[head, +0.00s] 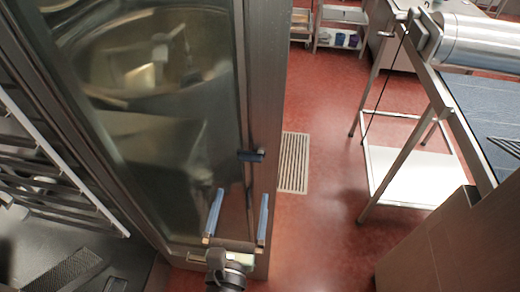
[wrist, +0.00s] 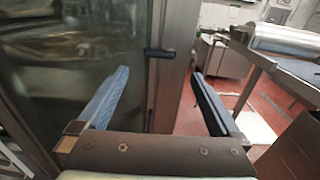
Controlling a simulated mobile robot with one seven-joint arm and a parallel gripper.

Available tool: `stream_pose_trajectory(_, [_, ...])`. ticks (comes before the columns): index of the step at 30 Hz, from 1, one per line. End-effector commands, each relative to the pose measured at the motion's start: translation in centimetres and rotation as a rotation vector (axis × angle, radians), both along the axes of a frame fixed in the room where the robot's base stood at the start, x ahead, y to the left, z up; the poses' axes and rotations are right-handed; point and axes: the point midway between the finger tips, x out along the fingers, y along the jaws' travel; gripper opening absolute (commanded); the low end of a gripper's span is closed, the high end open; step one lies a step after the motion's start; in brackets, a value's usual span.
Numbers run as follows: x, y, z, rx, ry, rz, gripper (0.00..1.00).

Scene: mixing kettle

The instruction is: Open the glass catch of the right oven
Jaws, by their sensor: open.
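The right oven's tall glass door (head: 165,120) stands in its metal frame, with reflections across the pane. A small dark catch (head: 251,155) sits at the side of the door where glass meets frame. It also shows in the wrist view (wrist: 160,52), beyond the fingertips and near the middle between them. My gripper (head: 242,193) is open and empty, with its two blue fingers pointing towards the catch. In the wrist view the fingers (wrist: 160,73) are wide apart, with a visible gap before the catch. I cannot tell which oven this door belongs to from the pictures alone.
Rack rails (head: 60,165) lie left of the door. A metal table with a lower shelf (head: 410,180) stands at the right, with a steel cylinder (head: 482,42) above it. A floor grate (head: 293,162) and open red floor (head: 320,220) lie between.

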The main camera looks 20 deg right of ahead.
Motion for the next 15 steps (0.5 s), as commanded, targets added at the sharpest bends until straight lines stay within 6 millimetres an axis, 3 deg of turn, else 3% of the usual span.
stream_pose_trajectory(15, [5.4, -3.4, 0.0, 0.001, -0.002, -0.001, 1.00])
